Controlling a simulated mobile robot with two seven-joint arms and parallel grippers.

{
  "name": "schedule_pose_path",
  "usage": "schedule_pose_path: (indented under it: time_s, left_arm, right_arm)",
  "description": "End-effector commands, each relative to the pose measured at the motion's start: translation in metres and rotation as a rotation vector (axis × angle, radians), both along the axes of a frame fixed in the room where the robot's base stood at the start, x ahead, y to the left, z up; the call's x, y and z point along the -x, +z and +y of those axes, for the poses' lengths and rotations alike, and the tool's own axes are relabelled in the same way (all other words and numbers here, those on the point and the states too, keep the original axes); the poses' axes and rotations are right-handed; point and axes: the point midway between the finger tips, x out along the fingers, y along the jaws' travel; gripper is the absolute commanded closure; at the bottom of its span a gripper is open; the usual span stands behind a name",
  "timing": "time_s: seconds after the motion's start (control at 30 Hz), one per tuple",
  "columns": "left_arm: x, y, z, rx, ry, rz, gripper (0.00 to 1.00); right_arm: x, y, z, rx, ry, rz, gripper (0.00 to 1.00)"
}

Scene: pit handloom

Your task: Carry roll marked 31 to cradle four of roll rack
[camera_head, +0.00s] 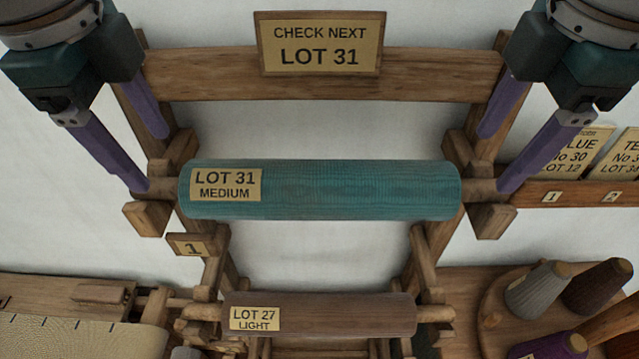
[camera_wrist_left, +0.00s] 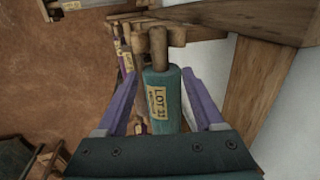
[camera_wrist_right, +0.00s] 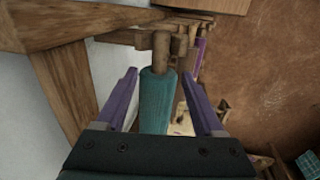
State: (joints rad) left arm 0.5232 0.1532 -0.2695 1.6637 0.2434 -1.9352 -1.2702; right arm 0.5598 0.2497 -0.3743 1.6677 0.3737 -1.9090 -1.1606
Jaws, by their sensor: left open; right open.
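The roll marked LOT 31 MEDIUM (camera_head: 330,192) is a teal cloth roll lying level across the upper wooden cradle arms of the roll rack (camera_head: 420,76). Its wooden ends stick out on both sides. My left gripper (camera_head: 152,160) is open, its fingers on either side of the roll's left end. My right gripper (camera_head: 494,160) is open around the right end in the same way. In the left wrist view the roll (camera_wrist_left: 161,98) lies between the spread fingers, and in the right wrist view too (camera_wrist_right: 156,100). Contact cannot be told. No plate marked 4 is readable.
A sign reading CHECK NEXT LOT 31 (camera_head: 319,43) is on the top rail. A plate marked 1 (camera_head: 191,246) is below the roll. A brown roll marked LOT 27 LIGHT (camera_head: 345,314) lies lower down. Yarn cones (camera_head: 538,288) stand at lower right, with cards above them.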

Motion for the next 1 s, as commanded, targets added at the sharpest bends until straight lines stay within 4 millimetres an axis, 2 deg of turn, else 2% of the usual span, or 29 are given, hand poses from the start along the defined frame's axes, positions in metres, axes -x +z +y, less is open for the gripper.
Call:
schedule_pose_path:
  time_s: [0.3,0.5,0.9,1.0]
  left_arm:
    - [-0.010,-0.054,0.000,0.000,0.002,0.005,0.31]
    - [-0.015,-0.077,0.000,-0.001,0.002,0.001,0.31]
    - [-0.017,-0.084,0.000,0.000,0.000,-0.001,0.31]
    - [-0.017,-0.084,0.000,-0.001,0.000,-0.001,0.40]
  right_arm:
    - [-0.009,-0.054,0.000,0.000,0.000,0.006,0.31]
    - [-0.014,-0.077,0.000,0.000,0.001,0.003,0.31]
    - [-0.016,-0.084,0.000,0.001,0.003,0.000,0.31]
    - [-0.016,-0.084,0.000,0.001,0.003,0.000,0.40]
